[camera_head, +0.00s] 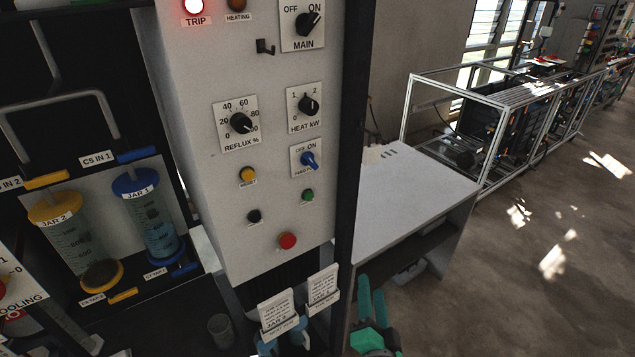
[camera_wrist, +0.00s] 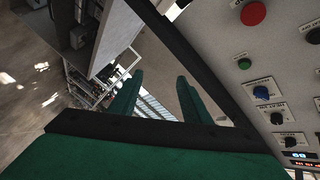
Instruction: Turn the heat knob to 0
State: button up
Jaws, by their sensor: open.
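The heat knob (camera_head: 308,105) is a black knob on a white plate marked 0, 1, 2 and "HEAT kW", on the upright grey panel. Its exact setting is too small to read. In the wrist view the heat knob (camera_wrist: 277,118) shows at the right edge, to the right of my fingers. My gripper (camera_head: 372,292) has green fingers and is below and to the right of the panel, clear of the knob. In the wrist view my gripper (camera_wrist: 160,80) is open, with nothing between the fingers.
The main switch (camera_head: 307,24) is above the heat knob, the reflux knob (camera_head: 241,123) left, the blue feed switch (camera_head: 309,160) below. A red button (camera_head: 287,241) is lower down. A dark post (camera_head: 352,130) edges the panel; a white table (camera_head: 410,195) stands right.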

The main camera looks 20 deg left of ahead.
jog(key=w+a+r+y, duration=0.25)
jog(key=w+r, duration=0.25)
jog(key=r, duration=0.5)
jog(key=n+g+y, duration=0.6)
jog(key=n+y, duration=0.1)
send_near(313, 108)
jog(key=x, duration=0.8)
jog(key=shift+w+a+f, duration=0.1)
jog(key=shift+a, duration=0.1)
jog(key=c, duration=1)
